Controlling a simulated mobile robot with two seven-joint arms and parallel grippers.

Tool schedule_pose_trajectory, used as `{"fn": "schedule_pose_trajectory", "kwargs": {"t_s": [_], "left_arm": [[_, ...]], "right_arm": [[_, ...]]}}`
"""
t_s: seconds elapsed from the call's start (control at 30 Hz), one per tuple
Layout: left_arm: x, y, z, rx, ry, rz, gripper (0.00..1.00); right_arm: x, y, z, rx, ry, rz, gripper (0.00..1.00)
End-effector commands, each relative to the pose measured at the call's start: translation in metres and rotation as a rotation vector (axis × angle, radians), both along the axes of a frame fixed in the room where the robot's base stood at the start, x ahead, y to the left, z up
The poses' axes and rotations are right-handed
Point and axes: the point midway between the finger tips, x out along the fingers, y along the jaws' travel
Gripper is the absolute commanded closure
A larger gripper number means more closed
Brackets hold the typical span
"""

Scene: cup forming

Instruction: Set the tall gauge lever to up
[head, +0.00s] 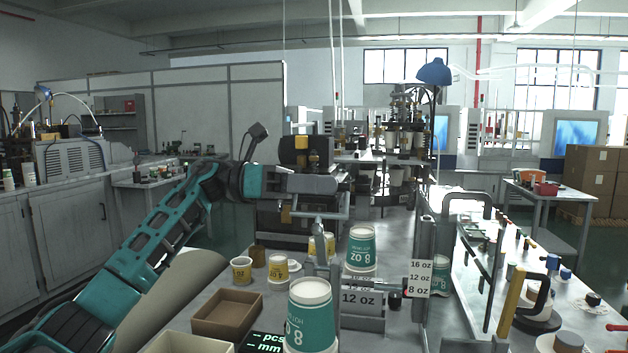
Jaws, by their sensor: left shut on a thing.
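My left gripper (344,199) reaches in from the left over the middle of the bench. It is shut on what looks like the tall gauge lever, but the contact is small and partly hidden by the gripper itself. A grey upright (320,242) stands just below the gripper, on the grey gauge frame with a 12 oz label (362,298). A size sign (419,279) reading 16 oz, 12 oz and a further line stands to the right, with a black knob (395,299) beside it. My right gripper is not in view.
A teal-and-white cup (311,318) stands in front of the upright, and another cup (361,248) behind the frame. Yellow cups (278,268) and a brown tray (228,313) are at left. A yellow-handled bar (511,300) and a rail stand at right.

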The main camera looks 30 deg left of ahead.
Motion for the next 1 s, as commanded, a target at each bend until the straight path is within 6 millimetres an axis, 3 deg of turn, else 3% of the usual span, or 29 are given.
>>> {"fn": "schedule_pose_trajectory", "kwargs": {"t_s": [0.27, 0.5, 1.0], "left_arm": [[0.034, 0.009, -0.001, 0.001, 0.002, 0.001, 1.00], [0.054, 0.014, -0.008, -0.036, 0.143, 0.001, 1.00], [0.067, 0.017, -0.015, -0.062, 0.248, 0.000, 1.00]], "right_arm": [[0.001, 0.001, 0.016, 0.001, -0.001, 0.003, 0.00], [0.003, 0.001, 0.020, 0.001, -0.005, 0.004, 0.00], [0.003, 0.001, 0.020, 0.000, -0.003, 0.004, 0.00]]}}
